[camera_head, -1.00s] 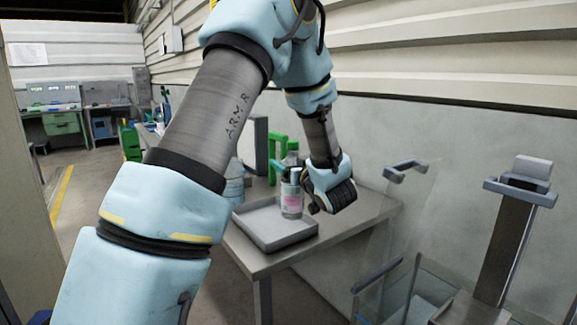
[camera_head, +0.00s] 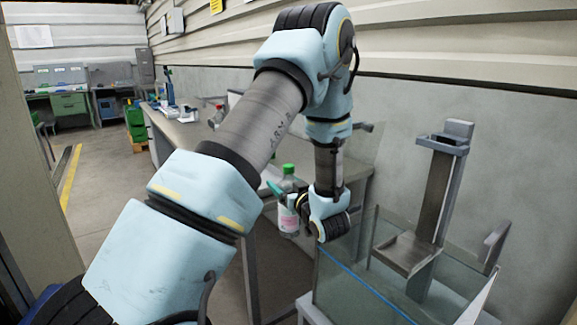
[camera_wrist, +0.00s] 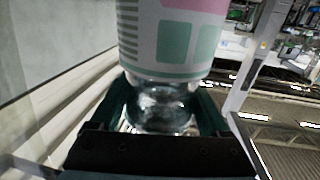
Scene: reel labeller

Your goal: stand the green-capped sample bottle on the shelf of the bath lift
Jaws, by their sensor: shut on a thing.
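The green-capped sample bottle (camera_head: 289,218) has a clear body and a white and pink label. My gripper (camera_head: 284,196) is shut on it, with teal fingers around its upper part, and holds it upright in the air left of the tank. In the wrist view, the bottle (camera_wrist: 175,40) fills the top middle, its clear part between the fingers (camera_wrist: 162,105). The bath lift (camera_head: 436,185) is a tall metal column at the right, with a flat, bare-looking shelf (camera_head: 408,252) low on its front. The shelf is to the right of my gripper and apart from it.
A glass tank (camera_head: 350,283) stands around the lift's lower part; its near wall and blue-lined rim lie between the bottle and the shelf. A grey bracket (camera_head: 495,245) is at the right. The bench (camera_head: 190,135) is behind my arm, and the wall runs behind the lift.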

